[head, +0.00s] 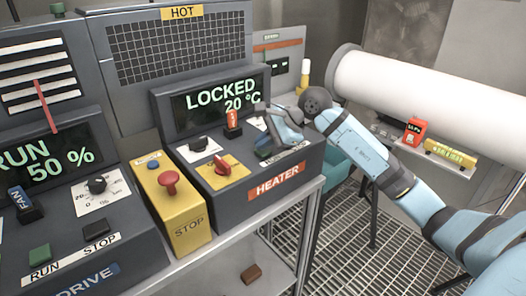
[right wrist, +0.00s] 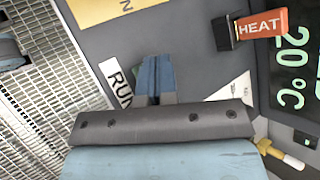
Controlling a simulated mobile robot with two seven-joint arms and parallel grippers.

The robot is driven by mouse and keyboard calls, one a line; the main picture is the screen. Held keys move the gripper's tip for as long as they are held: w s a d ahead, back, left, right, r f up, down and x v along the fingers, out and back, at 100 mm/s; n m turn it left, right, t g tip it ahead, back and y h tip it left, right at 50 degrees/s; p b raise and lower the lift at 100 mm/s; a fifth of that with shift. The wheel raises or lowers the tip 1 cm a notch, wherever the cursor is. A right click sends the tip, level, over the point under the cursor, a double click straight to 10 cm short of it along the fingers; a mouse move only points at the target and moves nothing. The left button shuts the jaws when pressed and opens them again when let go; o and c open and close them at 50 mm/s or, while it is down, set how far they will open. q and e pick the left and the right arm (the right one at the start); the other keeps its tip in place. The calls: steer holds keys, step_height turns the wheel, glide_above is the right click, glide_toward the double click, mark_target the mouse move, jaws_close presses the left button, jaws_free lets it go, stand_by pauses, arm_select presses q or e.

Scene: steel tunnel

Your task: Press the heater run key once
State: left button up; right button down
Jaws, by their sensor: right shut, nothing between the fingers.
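The heater panel (head: 230,195) stands in the middle of the head view with an orange HEATER label. Its display (head: 215,104) reads LOCKED 20 °C. My right gripper (head: 266,147) is over the right part of the panel top, shut and empty. In the right wrist view its closed fingers (right wrist: 155,78) are beside a white label reading RUN (right wrist: 118,82). The heater run key itself is hidden behind the gripper, and I cannot tell whether the fingers touch it. A switch with a red HEAT tag (right wrist: 262,24) is beyond the fingers. My left gripper is not in view.
Left of the heater is a yellow STOP box (head: 172,205) with a red button. The drive panel (head: 70,225) is farther left, showing RUN 50 %. A yellow plate with a red knob (head: 220,165) sits on the heater panel. A large white pipe (head: 420,95) runs at the right.

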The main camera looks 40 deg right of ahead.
mark_target(264, 151)
steer(key=shift+f+b, duration=0.3)
steer(key=shift+r, duration=0.1)
stand_by(0.4)
steer(key=shift+r+p, duration=0.3)
steer(key=shift+r, duration=0.5)
steer(key=shift+r, duration=0.15)
steer(key=shift+r+p, duration=1.1)
steer(key=shift+r, duration=1.3)
